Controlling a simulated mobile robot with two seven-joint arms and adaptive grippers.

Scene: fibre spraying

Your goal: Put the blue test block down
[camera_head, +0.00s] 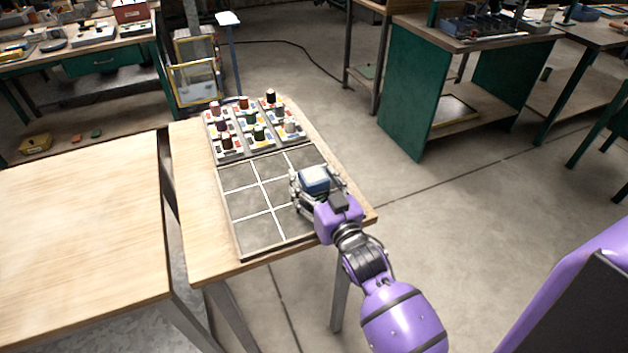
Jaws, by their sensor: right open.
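The blue test block (315,178) has a blue top and pale sides. It is at the right side of the grey gridded tray (245,190), in or over one of its right-hand cells. My right gripper (312,183) is around the block, with its fingers open on either side of it. The wrist and fingers hide the block's lower part, so I cannot tell whether it touches the tray. My left gripper is not in view.
Racks of small coloured bottles (250,128) stand at the tray's far end. The tray lies on a wooden table (190,180). A bare wooden table (80,230) is to the left. Green workbenches (425,90) stand beyond, across open floor.

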